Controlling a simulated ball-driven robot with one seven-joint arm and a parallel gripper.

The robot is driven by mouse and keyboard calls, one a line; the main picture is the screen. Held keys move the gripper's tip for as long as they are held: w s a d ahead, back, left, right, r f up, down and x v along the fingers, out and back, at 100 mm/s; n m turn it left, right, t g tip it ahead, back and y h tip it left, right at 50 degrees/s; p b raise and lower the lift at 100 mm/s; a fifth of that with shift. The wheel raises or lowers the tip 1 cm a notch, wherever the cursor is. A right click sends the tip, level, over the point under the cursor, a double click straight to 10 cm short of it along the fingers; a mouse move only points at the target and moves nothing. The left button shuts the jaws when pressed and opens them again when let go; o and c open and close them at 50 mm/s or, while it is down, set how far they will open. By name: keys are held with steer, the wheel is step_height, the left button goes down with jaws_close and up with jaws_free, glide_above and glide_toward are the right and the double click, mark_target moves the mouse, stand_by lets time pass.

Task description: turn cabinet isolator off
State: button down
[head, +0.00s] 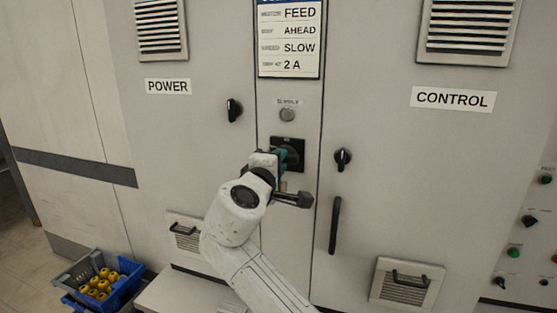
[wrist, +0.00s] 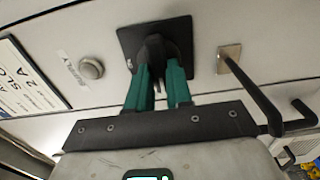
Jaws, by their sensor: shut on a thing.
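The cabinet isolator is a black switch on a square black plate (head: 289,152) in the cabinet's middle panel, below the supply lamp. In the wrist view its plate (wrist: 176,30) faces me. My gripper (wrist: 158,72) has teal fingers closed on the isolator's dark handle (wrist: 155,50) from both sides. In the head view my gripper (head: 281,158) and arm hide the left and lower part of the isolator. The handle's exact angle is hard to tell.
Black knobs sit on the POWER door (head: 234,110) and CONTROL door (head: 342,159). A black door handle (head: 335,225) stands out at lower right of the isolator. A round supply lamp (head: 287,115) is above it. A blue crate (head: 100,290) stands lower left.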

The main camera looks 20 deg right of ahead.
steer(key=shift+a, duration=0.1)
steer(key=c, duration=1)
jaws_free()
steer(key=b+v, duration=0.2)
steer(key=v, duration=0.8)
steer(key=shift+s+a, duration=0.2)
steer(key=shift+s, duration=0.1)
